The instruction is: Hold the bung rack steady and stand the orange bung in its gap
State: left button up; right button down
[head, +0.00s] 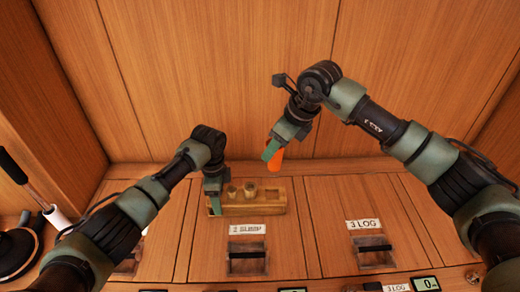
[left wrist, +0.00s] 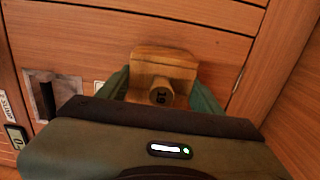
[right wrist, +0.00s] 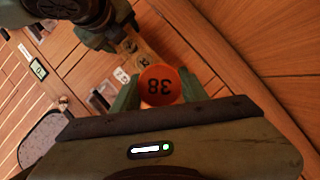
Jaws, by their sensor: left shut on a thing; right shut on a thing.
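The bung rack (head: 258,209) is a pale wooden block on the ledge at the back, in the middle of the head view. Wooden bungs (head: 250,190) stand in its left and middle part. In the left wrist view the rack (left wrist: 165,56) lies between my fingers, with a bung marked 19 (left wrist: 161,94) in front. My left gripper (head: 213,204) is shut on the rack's left end. My right gripper (head: 270,153) is shut on the orange bung (head: 275,161), above the rack's right part and apart from it. The bung's face, marked 38, shows in the right wrist view (right wrist: 160,86).
Drawer fronts or panels with labels (head: 248,229) and dark handles (head: 247,259) lie below the rack. A wooden wall (head: 220,80) rises behind it. A black round thing (head: 18,245) and a dark-handled tool (head: 14,166) are at far left. The surface right of the rack is clear.

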aim_at(274, 161)
notch_tip(274, 161, down, 5)
jog(key=n+g+y, duration=0.1)
jog(key=n, duration=0.2)
jog(key=shift+s, duration=0.1)
jog(key=shift+f, duration=2.8)
jog(key=shift+f, duration=2.5)
jog(key=c, duration=0.7)
grip_release()
jog(key=shift+o, duration=0.4)
jog(key=o, duration=0.3)
jog(key=shift+o, duration=0.2)
jog(key=shift+r, duration=0.1)
